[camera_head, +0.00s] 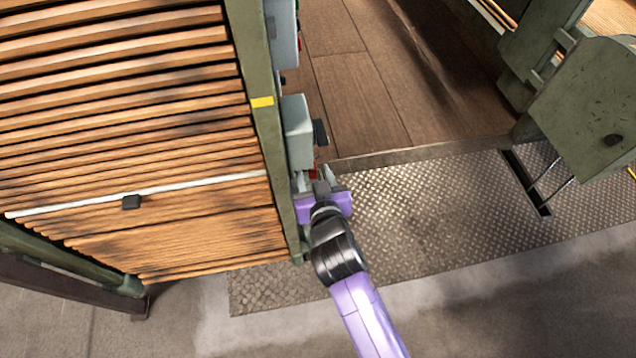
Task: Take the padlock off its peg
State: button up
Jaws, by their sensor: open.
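My gripper (316,179) is at the side of the green post, just below a grey box. Its two grey fingers point up and away from me and stand apart, so it is open. A small red thing (314,171) shows at the fingertips and may be the padlock. It is too small and too covered to be sure, and I cannot tell whether it lies between the fingers or behind them. I cannot make out the peg.
The green post (268,130) with a yellow mark edges a wooden slatted apron (130,110) on the left. A grey box (297,130) with a dark knob is fixed to it above my gripper. Tread plate (420,210) lies open to the right. A green machine frame (590,105) stands at upper right.

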jog(key=shift+x, duration=1.1)
grip_shut()
